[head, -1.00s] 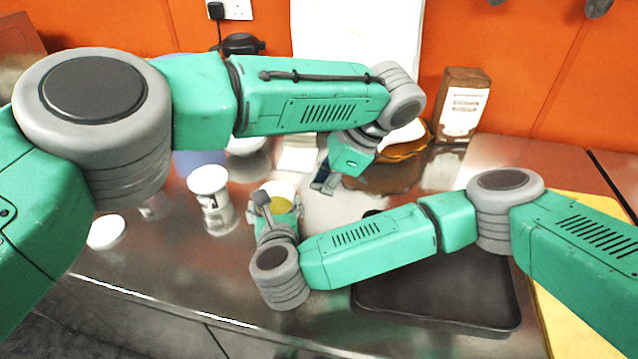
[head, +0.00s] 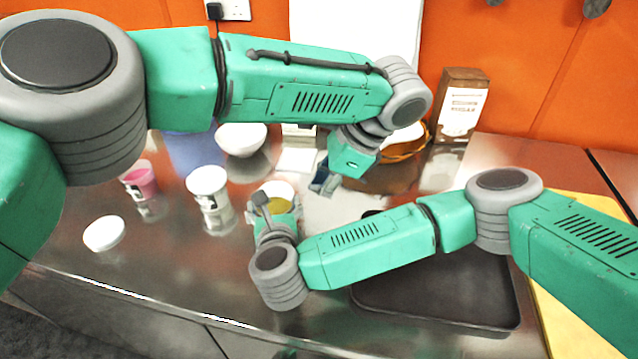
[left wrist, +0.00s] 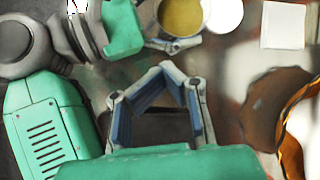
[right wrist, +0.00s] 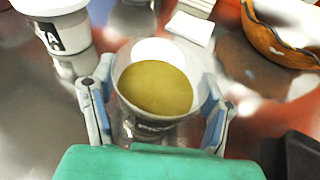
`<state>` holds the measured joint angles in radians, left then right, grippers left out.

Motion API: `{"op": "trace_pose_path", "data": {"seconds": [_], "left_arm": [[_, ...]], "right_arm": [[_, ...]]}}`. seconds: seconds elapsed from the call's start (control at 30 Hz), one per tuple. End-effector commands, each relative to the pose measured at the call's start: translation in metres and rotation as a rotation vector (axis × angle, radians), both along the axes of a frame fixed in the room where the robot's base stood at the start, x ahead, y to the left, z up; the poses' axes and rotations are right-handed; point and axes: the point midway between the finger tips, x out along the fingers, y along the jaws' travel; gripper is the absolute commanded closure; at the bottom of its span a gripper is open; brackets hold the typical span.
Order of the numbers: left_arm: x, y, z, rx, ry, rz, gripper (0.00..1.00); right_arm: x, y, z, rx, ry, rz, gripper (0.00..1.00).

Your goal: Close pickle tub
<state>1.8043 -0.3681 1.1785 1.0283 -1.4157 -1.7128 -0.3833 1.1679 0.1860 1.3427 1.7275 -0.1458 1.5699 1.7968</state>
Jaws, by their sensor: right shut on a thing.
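The pickle tub (head: 279,206), a small open tub with yellow-green contents, stands at the middle of the counter. My right gripper (right wrist: 155,100) is shut on its sides, with one finger on each side in the right wrist view. A white round thing, apparently a lid (left wrist: 222,14), lies just behind the tub, partly hidden by it in the right wrist view (right wrist: 155,50). My left gripper (head: 322,181) is above the counter, to the right of the tub and apart from it. In the left wrist view its fingertips (left wrist: 165,70) meet with nothing visible between them.
Another white lid (head: 104,233) lies at the left. A white-topped tub (head: 207,186), a pink-filled tub (head: 140,183) and a white bowl (head: 241,139) stand left and behind. A black tray (head: 440,300) lies under my right arm. A basket (head: 403,148) is at the back.

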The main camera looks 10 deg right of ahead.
Motion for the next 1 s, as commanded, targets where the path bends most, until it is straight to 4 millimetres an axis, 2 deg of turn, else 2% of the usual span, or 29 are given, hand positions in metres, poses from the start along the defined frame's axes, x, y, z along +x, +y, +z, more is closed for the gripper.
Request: {"op": "trace_pose_path", "data": {"seconds": [1.0], "left_arm": [[-0.040, 0.007, 0.031, 0.003, -0.005, -0.041, 1.00]], "right_arm": [[0.000, 0.000, 0.001, 0.001, -0.001, 0.000, 0.83]]}}
